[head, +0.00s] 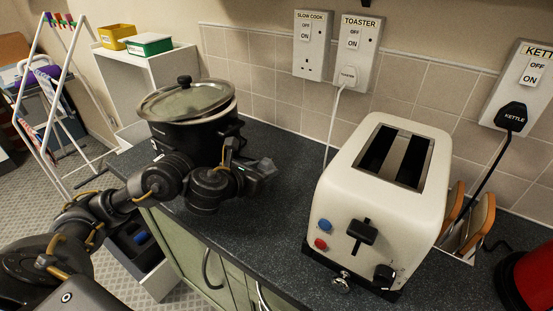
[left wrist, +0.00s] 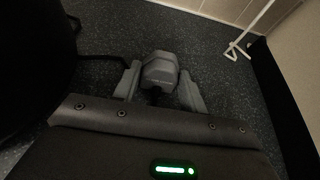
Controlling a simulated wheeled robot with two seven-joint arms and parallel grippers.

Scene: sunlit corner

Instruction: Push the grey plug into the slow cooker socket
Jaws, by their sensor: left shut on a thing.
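The grey plug (left wrist: 160,70) is between the fingers of my left gripper (left wrist: 160,88) in the left wrist view. Its front faces away over the dark worktop. In the head view my left gripper (head: 262,168) is low over the worktop, just right of the slow cooker (head: 192,110), and the plug is hard to tell from the fingers there. The slow cooker socket (head: 312,45), labelled SLOW COOK, is on the wall at the back, behind and above the gripper. Its holes are uncovered and nothing is plugged in. My right gripper is not in view.
A white toaster (head: 345,190) stands on the worktop (head: 270,220) to the right. The toaster socket (head: 355,50) holds a white plug with a hanging cord. The kettle socket (head: 510,85) holds a black plug. Worktop between cooker and toaster is mostly clear.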

